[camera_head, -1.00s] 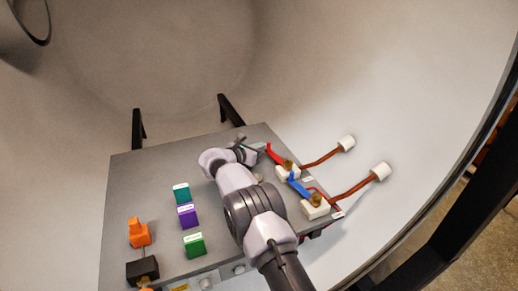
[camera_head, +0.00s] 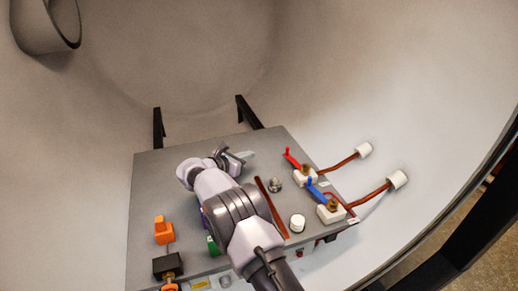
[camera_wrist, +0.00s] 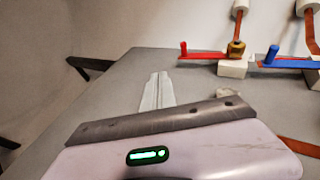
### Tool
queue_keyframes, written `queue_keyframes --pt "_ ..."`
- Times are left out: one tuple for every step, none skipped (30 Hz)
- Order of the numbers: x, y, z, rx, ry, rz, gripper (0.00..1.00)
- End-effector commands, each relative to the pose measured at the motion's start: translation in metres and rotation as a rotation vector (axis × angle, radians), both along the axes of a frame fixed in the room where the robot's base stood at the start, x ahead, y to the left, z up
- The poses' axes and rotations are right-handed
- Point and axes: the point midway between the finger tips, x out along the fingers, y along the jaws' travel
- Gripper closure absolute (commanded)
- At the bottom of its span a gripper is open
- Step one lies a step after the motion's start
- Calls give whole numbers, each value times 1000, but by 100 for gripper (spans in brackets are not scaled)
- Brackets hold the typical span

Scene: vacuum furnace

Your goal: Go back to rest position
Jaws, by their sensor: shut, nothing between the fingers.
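My gripper (camera_head: 240,158) is above the far middle part of the grey panel (camera_head: 155,185) in the head view, left of the valves. Its fingers show closed together and empty in the wrist view (camera_wrist: 157,90). A red-handled valve (camera_head: 303,175) and a blue-handled valve (camera_head: 329,208) stand on the panel's right side. My gripper is apart from both. In the wrist view the red handle (camera_wrist: 200,56) and the blue handle (camera_wrist: 285,63) lie beyond the fingers, to the right. My arm partly hides the panel's middle.
An orange part (camera_head: 163,231) and a black box (camera_head: 167,265) stand at the panel's left. A green block (camera_head: 212,246) is partly hidden by my arm. A white cylinder (camera_head: 298,223), a round knob (camera_head: 275,185) and a brown strip (camera_head: 271,207) lie right of my arm.

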Motion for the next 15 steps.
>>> queue_keyframes --pt "-2 -2 7 21 -7 -14 100" --pt "-5 -7 14 51 -14 -32 100" --pt "-10 -17 27 116 -30 -73 100" --pt "-17 -27 39 180 -46 -114 100" --pt "-27 -38 54 260 -68 -166 100" --pt "-44 -55 74 378 -101 -245 100" --pt "-61 -67 89 472 -129 -313 100" --pt "-78 -77 102 565 -158 -379 100" --pt "-104 -90 119 687 -201 -472 100" --pt "-125 -99 131 776 -235 -542 100" --pt "-146 -106 141 865 -269 -615 100" --pt "-177 -114 154 981 -317 -712 100" --pt "-200 -118 162 1068 -353 -789 100" --pt "-224 -122 169 1155 -391 -865 100" --pt "-257 -125 177 1265 -443 -972 100"
